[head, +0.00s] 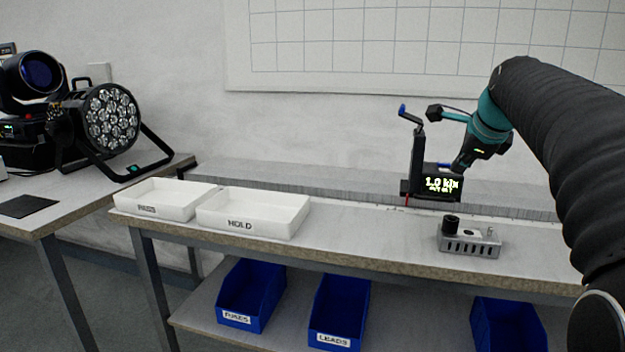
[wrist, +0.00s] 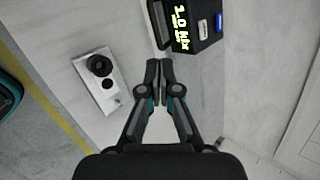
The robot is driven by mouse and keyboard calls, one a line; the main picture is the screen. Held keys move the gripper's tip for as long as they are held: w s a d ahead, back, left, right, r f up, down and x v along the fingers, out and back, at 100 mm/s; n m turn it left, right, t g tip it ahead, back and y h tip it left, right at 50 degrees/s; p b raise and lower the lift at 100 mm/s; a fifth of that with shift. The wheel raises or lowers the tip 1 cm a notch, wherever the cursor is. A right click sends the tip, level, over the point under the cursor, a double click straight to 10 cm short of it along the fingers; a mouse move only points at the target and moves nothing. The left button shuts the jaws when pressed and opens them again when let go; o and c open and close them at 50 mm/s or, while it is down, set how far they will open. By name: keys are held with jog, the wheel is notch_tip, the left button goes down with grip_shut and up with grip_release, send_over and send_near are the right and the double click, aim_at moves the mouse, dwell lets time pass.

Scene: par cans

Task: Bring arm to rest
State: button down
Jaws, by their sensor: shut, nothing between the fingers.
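My gripper (wrist: 159,75) is shut and empty in the wrist view, its fingertips together above the bench top. In the head view my gripper (head: 459,166) hangs from my arm at the right, close to a black meter (head: 437,185) with a lit display. In the wrist view the meter (wrist: 190,22) lies just ahead of the fingertips, slightly right. The head view does not show clearly whether they touch. A grey metal block with a black knob (head: 470,240) sits on the bench below and right of the meter. The block (wrist: 103,84) is left of the fingers in the wrist view.
Two white trays, PASS (head: 165,199) and HOLD (head: 253,212), stand on the bench's left. Blue bins (head: 250,294) sit on the lower shelf. Stage lights (head: 108,118) and a dark pad (head: 26,206) are on the left table. The bench between HOLD and the meter is clear.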

jog(key=s+a+f+n+g, duration=0.1)
jog(key=s+a+f+n, duration=0.3)
jog(key=s+f+n, duration=0.3)
jog(key=s+a+f+n+g, duration=0.1)
jog(key=s+a+f+n, duration=0.4)
jog(key=s, duration=0.9)
jog(key=s+a+f+n, duration=0.5)
jog(key=s+f+n, duration=0.5)
jog(key=f+n, duration=0.1)
jog(key=shift+s+f+g, duration=0.2)
jog(key=shift+f+g, duration=0.2)
